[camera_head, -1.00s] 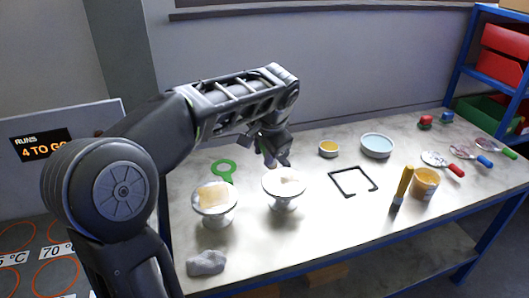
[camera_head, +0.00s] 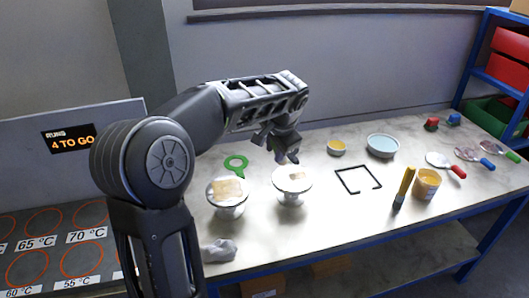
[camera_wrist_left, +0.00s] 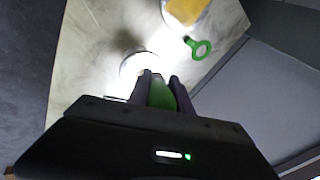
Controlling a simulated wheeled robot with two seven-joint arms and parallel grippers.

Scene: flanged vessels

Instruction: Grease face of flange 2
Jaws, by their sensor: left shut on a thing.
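Two white flanged vessels stand on the bench in the head view. The left flange (camera_head: 217,199) carries a broad yellowish layer on its face. The right flange (camera_head: 282,187) has a smaller tan patch on its face. I cannot tell which one is flange 2. My left gripper (camera_head: 288,156) is just above the right flange, pointing down. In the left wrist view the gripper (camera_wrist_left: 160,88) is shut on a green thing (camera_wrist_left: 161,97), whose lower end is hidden. A bright white flange (camera_wrist_left: 132,66) lies just past the fingertips. My right gripper is not in view.
A green ring tool (camera_head: 236,162) lies behind the vessels and a grey cloth (camera_head: 218,251) in front. The front middle is clear.

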